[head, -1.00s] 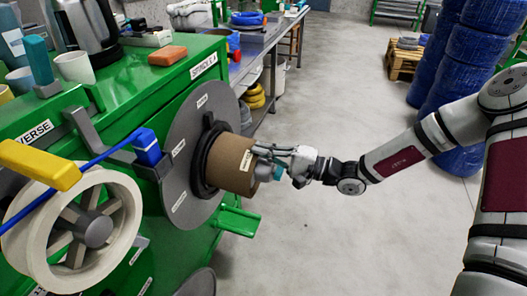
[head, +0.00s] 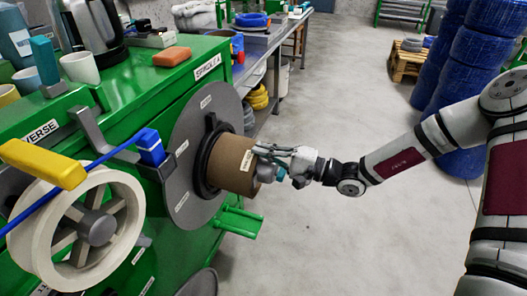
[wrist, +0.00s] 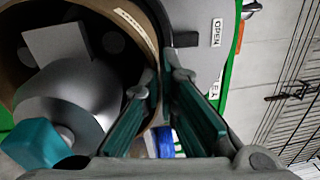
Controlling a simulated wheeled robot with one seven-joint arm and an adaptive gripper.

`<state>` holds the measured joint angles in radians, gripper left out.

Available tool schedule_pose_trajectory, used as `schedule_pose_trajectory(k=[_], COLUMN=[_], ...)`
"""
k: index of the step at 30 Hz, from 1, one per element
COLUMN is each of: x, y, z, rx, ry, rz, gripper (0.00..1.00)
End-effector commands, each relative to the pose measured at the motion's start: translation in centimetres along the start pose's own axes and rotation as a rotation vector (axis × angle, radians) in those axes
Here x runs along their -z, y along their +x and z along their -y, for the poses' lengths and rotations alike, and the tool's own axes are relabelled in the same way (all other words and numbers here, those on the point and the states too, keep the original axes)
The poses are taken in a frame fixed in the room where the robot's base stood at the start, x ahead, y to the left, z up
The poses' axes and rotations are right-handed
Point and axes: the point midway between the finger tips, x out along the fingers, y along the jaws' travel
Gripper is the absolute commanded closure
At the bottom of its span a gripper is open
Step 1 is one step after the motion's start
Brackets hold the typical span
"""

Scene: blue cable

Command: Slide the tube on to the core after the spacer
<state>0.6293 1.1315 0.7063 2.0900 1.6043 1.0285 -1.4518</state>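The brown cardboard tube (head: 232,163) lies level around the core at the grey disc (head: 185,185) of the spindle. A black ring (head: 203,165), which looks like the spacer, sits between disc and tube. In the wrist view the core's grey nose (wrist: 62,98) with a teal handle (wrist: 35,147) shows inside the tube (wrist: 150,32). My gripper (head: 262,160) is at the tube's near end. In the wrist view its teal-padded fingers (wrist: 162,90) are closed on the tube's wall, one inside and one outside. The tube's far end against the ring is hard to see.
The green machine (head: 110,110) carries mugs, an orange block (head: 176,56) and a cream reel (head: 60,235) with a blue cable (head: 60,193). A green bracket (head: 240,222) juts out below the tube. Open floor (head: 330,240) lies to the right. Blue drums (head: 460,80) stand behind my arm.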

Motion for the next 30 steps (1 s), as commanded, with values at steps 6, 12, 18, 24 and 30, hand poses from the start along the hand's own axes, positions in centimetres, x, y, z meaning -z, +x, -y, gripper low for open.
schedule_pose_trajectory(k=[6, 12, 18, 24, 30], x=[0.0, 0.0, 0.0, 0.1, 0.1], y=[0.1, 0.1, 0.1, 0.1, 0.1], z=[-0.3, -0.4, -0.7, -1.0, -1.4], rx=[-0.006, -0.007, -0.009, -0.009, -0.009], ry=[0.001, 0.002, 0.003, 0.004, 0.005], rz=[0.000, 0.000, 0.000, 0.000, -0.001], gripper=[1.00, 1.00, 1.00, 1.00, 1.00])
